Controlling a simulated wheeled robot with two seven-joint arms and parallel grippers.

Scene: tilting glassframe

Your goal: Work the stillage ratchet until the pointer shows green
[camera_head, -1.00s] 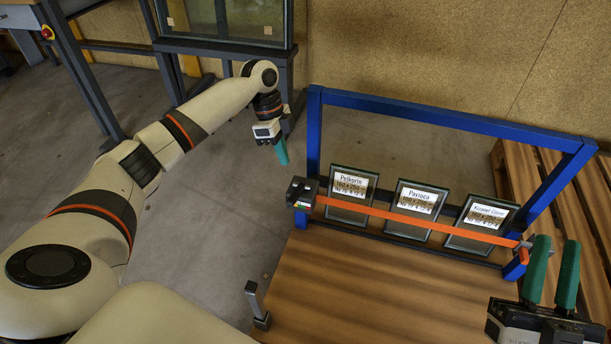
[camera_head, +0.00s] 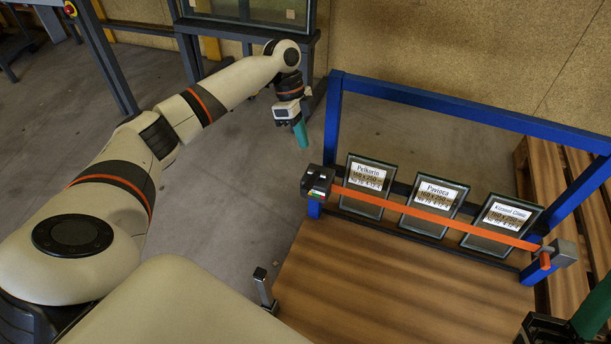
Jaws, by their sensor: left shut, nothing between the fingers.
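The ratchet (camera_head: 317,182) is a dark box at the left end of an orange strap (camera_head: 435,216) on the blue stillage frame (camera_head: 440,104). A small coloured scale (camera_head: 314,197) shows on its front; its pointer is too small to read. The strap runs across three labelled glass panes (camera_head: 368,184) to a grey end fitting (camera_head: 564,253) on the right. My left gripper (camera_head: 301,134) is shut and empty, pointing down, left of and beyond the ratchet. My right gripper (camera_head: 592,312) is cut off at the lower right corner; one teal finger shows.
The stillage has a wooden deck (camera_head: 380,290) with a short grey post (camera_head: 264,290) at its left front. Wooden pallets (camera_head: 560,180) stand on the right. A framed glass rack (camera_head: 250,20) is at the back. The grey floor left of the stillage is clear.

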